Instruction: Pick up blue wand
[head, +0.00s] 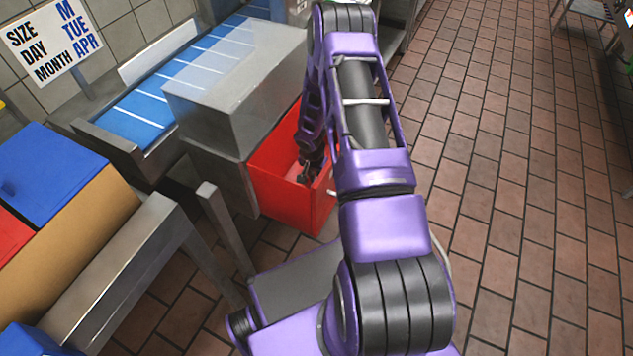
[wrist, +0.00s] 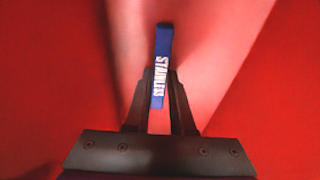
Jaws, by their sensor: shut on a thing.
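The blue wand (wrist: 162,45) shows in the wrist view as a narrow blue strip with white lettering that reads something like "STAINLES". It lies between the two dark fingers of my gripper (wrist: 161,100), which are shut on it. Red surfaces surround it in the wrist view. In the head view my gripper (head: 303,172) is down inside the red bin (head: 285,203). The wand cannot be made out in the head view. I cannot tell whether the wand touches the bin's floor.
A grey metal box (head: 235,85) stands beside the bin to the left, next to a blue conveyor (head: 150,108) with white lines. Blue and red lids (head: 45,172) top a tan box at far left. The tiled floor (head: 520,180) to the right is clear.

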